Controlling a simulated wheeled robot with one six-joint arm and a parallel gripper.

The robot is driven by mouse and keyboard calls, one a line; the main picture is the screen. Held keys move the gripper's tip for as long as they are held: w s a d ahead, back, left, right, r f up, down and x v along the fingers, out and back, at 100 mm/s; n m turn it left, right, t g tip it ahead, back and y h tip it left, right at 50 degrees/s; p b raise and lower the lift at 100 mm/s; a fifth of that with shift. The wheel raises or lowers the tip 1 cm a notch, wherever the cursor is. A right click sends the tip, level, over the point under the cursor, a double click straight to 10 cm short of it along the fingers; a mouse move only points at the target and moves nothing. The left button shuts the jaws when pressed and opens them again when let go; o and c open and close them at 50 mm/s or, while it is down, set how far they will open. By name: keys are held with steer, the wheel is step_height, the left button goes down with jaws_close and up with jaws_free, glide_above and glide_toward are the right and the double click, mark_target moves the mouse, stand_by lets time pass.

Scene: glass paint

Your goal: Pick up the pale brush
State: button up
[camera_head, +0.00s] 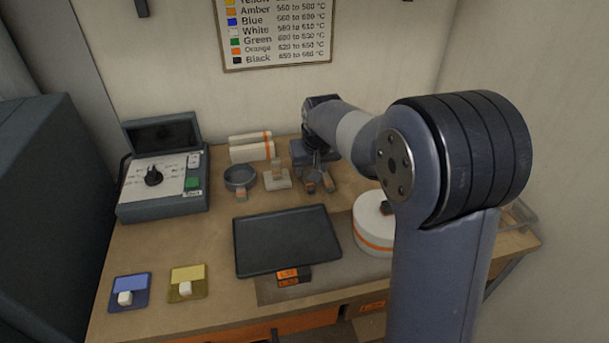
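My gripper (318,174) is at the back middle of the workbench, pointing down among small objects. It is small and partly covered by my wrist, so I cannot tell whether its fingers are open or closed on anything. I cannot make out the pale brush for certain. A pale block (277,180) with a small upright brownish piece stands just left of my gripper. Small orange-marked pieces show right at the gripper's end, and I cannot tell what they are.
A dark round dish (240,178) and white rolls (251,149) stand left of my gripper. A dark tray (287,241) lies in front. A white drum (373,233) stands right, partly behind my arm. A control box (160,178) and blue (129,291) and yellow (188,283) pads are left.

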mark_target(305, 173)
steer(key=shift+w+p+x, duration=0.2)
steer(key=shift+p+x, duration=0.1)
steer(key=shift+x, duration=1.45)
steer(key=shift+w+p+x, duration=0.2)
steer(key=shift+p+x, duration=0.05)
steer(key=shift+x, duration=1.5)
steer(key=shift+r, duration=0.15)
steer(key=shift+c, duration=0.5)
jaws_close()
